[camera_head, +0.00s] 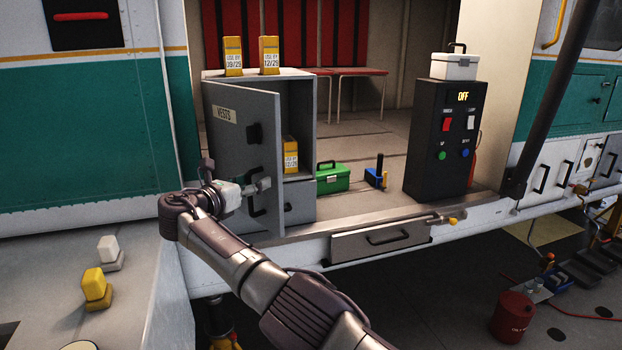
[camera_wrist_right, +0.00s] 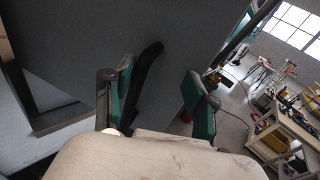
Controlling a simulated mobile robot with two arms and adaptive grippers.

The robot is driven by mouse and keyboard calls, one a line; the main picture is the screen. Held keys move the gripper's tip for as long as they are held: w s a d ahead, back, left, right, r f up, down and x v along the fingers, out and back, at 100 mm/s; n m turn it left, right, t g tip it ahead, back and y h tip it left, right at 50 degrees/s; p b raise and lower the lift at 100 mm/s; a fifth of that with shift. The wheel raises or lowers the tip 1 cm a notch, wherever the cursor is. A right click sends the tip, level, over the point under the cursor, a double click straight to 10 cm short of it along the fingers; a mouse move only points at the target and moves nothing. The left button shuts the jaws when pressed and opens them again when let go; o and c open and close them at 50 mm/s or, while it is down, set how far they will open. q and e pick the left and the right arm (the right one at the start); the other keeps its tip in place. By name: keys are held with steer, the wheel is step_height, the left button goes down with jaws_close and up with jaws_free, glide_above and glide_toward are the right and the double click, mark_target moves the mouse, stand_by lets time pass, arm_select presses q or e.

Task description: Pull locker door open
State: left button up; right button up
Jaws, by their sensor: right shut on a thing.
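The grey locker door (camera_head: 235,135), labelled "VESTS", stands ajar and swung outward, with its left edge toward the hull wall. Its black handle (camera_head: 256,206) is low on the door's face, and the same handle (camera_wrist_right: 148,78) shows between the fingers in the right wrist view. My right gripper (camera_head: 261,186) is shut on the handle; it also shows in the right wrist view (camera_wrist_right: 155,95). The grey locker (camera_head: 297,92) is partly open to view on the right, with a yellow box (camera_head: 290,158) on its shelf. My left gripper is not in view.
Two yellow boxes (camera_head: 233,55) stand on the locker's top. A green toolbox (camera_head: 333,177) and a black control box (camera_head: 440,140) stand to the right on the cabin floor. A closed drawer (camera_head: 382,239) lies below the sill. Yellow and white blocks (camera_head: 96,285) are at lower left.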

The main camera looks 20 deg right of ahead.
steer(key=shift+s+d+f, duration=0.15)
steer(key=shift+f, duration=0.25)
